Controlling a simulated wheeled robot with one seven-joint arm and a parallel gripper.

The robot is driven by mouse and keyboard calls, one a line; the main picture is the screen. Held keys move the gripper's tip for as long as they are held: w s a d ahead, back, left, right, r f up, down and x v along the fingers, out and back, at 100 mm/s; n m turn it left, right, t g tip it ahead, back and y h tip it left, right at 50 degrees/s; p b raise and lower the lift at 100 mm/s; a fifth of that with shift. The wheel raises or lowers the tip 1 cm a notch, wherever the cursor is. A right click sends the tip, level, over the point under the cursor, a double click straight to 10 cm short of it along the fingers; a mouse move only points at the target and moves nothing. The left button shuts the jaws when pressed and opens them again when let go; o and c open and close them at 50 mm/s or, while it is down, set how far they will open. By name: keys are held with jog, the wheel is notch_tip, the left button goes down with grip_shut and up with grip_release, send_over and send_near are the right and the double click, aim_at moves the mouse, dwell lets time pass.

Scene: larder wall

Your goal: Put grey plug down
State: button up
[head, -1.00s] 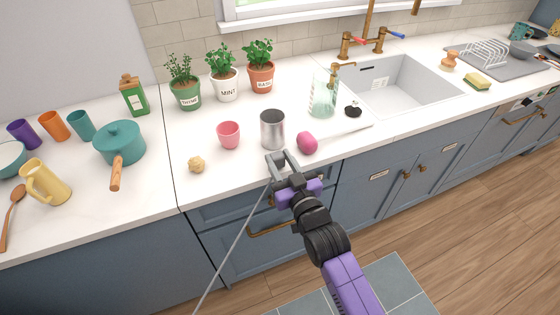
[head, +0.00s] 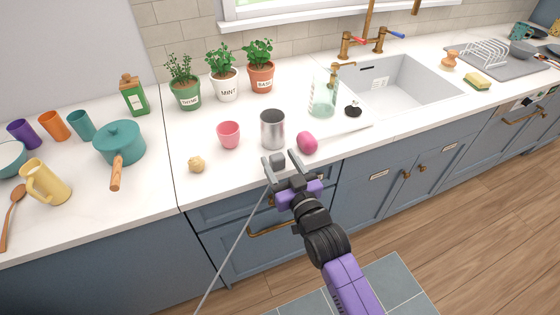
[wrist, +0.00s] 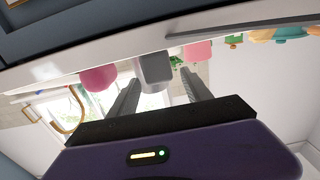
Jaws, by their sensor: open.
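The grey plug (head: 277,161) is a small grey block near the front edge of the white counter (head: 236,170), in front of the metal can. It appears to rest on the counter, though its base is partly hidden by my gripper. My gripper (head: 282,166) is open, with a finger on each side of the plug. In the wrist view the counter is overhead in the picture, and the grey plug (wrist: 155,69) shows between the parted fingers of my gripper (wrist: 160,79). I cannot tell whether either finger touches it.
A metal can (head: 272,130) stands just behind the plug. A pink round thing (head: 307,143) lies close on the right, and a pink cup (head: 228,135) stands on the left. A beige lump (head: 196,165) lies farther left. A glass jar (head: 322,98) stands behind.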

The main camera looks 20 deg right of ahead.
jog(key=s+b, duration=0.1)
jog(key=s, duration=1)
jog(key=shift+s, duration=0.4)
jog(key=shift+f, duration=0.1)
jog(key=s+r+g, duration=0.1)
jog(key=s+g, duration=0.2)
jog(key=s, duration=2.8)
jog(key=shift+r, duration=0.2)
jog(key=shift+o, duration=0.5)
jog(key=shift+s+r, duration=0.3)
jog(key=shift+s, duration=0.1)
jog(key=shift+w, duration=0.1)
